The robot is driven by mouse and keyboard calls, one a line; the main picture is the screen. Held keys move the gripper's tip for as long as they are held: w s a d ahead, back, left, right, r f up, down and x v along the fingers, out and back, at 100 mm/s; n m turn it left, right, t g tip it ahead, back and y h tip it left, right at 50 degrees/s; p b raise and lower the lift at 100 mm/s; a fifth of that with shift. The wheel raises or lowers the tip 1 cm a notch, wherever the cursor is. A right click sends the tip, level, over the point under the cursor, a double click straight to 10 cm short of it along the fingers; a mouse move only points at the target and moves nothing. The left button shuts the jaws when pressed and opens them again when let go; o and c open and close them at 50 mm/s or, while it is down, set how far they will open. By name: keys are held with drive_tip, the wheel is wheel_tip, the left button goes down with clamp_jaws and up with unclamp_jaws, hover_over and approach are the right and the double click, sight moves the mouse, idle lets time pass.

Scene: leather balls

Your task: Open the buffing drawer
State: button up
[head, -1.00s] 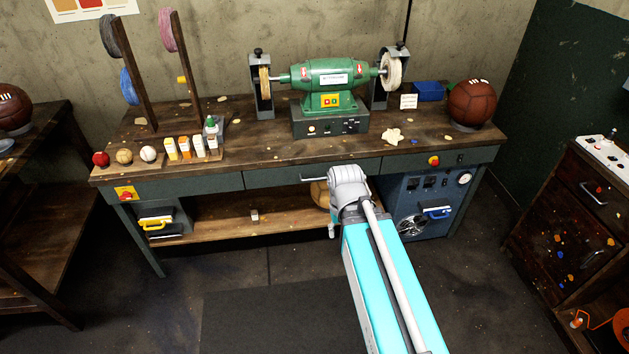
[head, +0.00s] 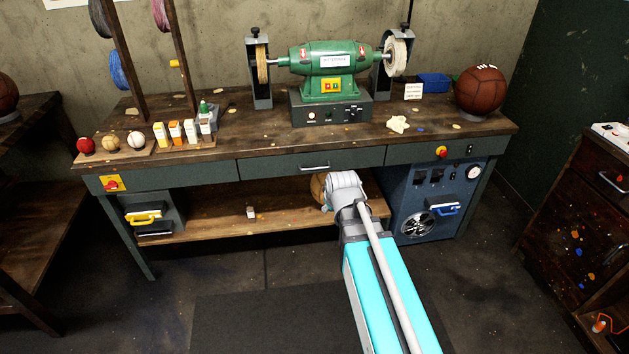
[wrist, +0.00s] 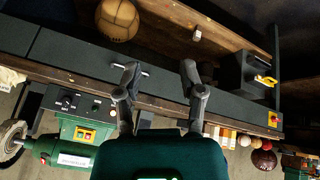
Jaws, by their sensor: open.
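The middle drawer (head: 270,169) under the workbench top has a grey-green front and a pale bar handle (head: 314,168). It looks shut, its front level with the panels beside it. In the head view my arm's end stands just below and right of the handle, and its wrist hides the fingers. In the wrist view my gripper (wrist: 160,70) is open and empty, with its fingers spread toward the drawer front. The handle (wrist: 145,73) shows between the fingers, closer to the left one. I cannot tell how far off it is in depth.
A green buffing machine (head: 328,70) stands on the bench (head: 230,143). A brown ball (wrist: 118,20) lies on the lower shelf (head: 220,213). A blue-grey unit (head: 430,205) stands right under the bench, a dark cabinet (head: 585,205) farther right. Floor in front is clear.

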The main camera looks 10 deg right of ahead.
drive_tip(key=w+f+n+t+b, duration=0.45)
drive_tip(key=w+f+b, duration=0.25)
drive_tip(key=w+b, duration=0.3)
drive_tip(key=n+t+b, duration=0.8)
drive_tip(key=t+b, duration=0.1)
drive_tip(key=b, duration=1.2)
approach(315, 168)
drive_tip(key=s+f, duration=0.2)
drive_tip(key=s, duration=0.1)
drive_tip(key=shift+s+r+t, duration=0.15)
drive_tip(key=shift+r+t, duration=0.05)
drive_tip(key=shift+t, duration=0.05)
drive_tip(key=w+r, duration=0.1)
drive_tip(key=w, duration=0.3)
drive_tip(key=w+p, duration=0.1)
drive_tip(key=w, duration=0.4)
drive_tip(key=w+r+p, duration=0.1)
drive_tip(key=w, duration=0.3)
drive_tip(key=shift+w+r, duration=0.3)
